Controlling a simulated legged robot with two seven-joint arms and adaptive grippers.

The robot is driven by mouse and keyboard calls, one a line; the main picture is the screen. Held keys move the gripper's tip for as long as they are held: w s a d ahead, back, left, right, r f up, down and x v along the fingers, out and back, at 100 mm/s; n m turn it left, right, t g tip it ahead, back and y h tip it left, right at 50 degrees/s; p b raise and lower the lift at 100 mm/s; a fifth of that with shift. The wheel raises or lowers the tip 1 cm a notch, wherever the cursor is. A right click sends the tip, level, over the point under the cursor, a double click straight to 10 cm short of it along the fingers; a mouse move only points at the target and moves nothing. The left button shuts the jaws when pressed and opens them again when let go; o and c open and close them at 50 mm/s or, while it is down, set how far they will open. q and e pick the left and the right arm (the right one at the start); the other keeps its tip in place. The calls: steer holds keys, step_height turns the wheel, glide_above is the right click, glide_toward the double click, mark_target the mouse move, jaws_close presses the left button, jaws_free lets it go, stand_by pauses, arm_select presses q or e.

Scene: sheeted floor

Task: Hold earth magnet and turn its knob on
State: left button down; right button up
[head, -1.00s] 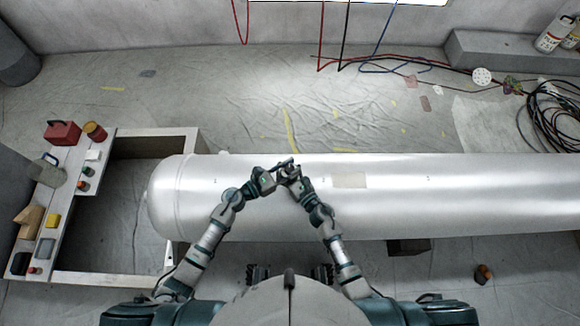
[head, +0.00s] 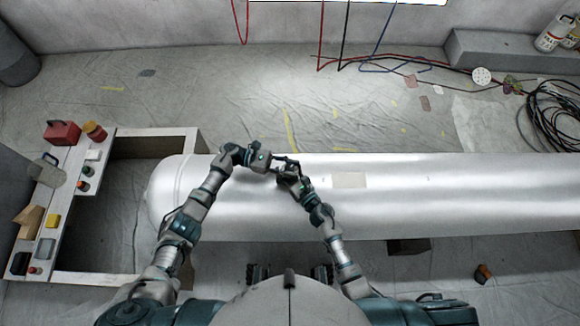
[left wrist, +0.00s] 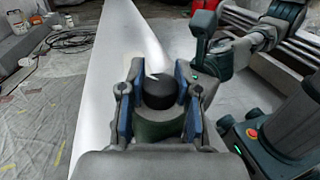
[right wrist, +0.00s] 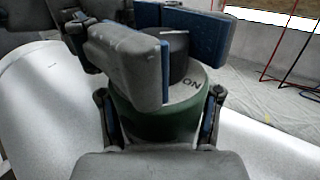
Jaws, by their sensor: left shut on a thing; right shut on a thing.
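The earth magnet (right wrist: 140,122) is a green cylinder with a grey top marked ON and a black knob with a white pointer line. My right gripper (head: 287,178) is shut around its green body above the white tank. My left gripper (head: 284,160) comes in from the left and is shut on the black knob (left wrist: 158,92), with blue pads on both sides of it. In the right wrist view the left gripper's fingers (right wrist: 180,45) cover part of the knob (right wrist: 172,58). The pointer line shows near the ON mark, but I cannot tell whether it is lined up. In the head view the magnet is mostly hidden between the grippers.
The long white tank (head: 430,190) lies across in front of me. A workbench frame (head: 125,280) with a red box (head: 62,133) and small items stands at the left. Coiled black cable (head: 555,115) lies at the right. The sheeted floor behind the tank is mostly clear.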

mark_target(290, 167)
arm_select(q)
steer(key=shift+w+f+m+g+y, duration=0.1)
steer(key=shift+w+m+g+y, duration=0.15)
steer(key=shift+m+g+y, duration=0.6)
steer(key=shift+a+g+h, duration=0.1)
steer(key=shift+g+h, duration=0.15)
steer(key=shift+g, duration=0.3)
steer(key=c, duration=0.8)
jaws_free()
steer(key=shift+s, duration=0.1)
steer(key=shift+o, duration=0.2)
step_height(290, 167, up, 10)
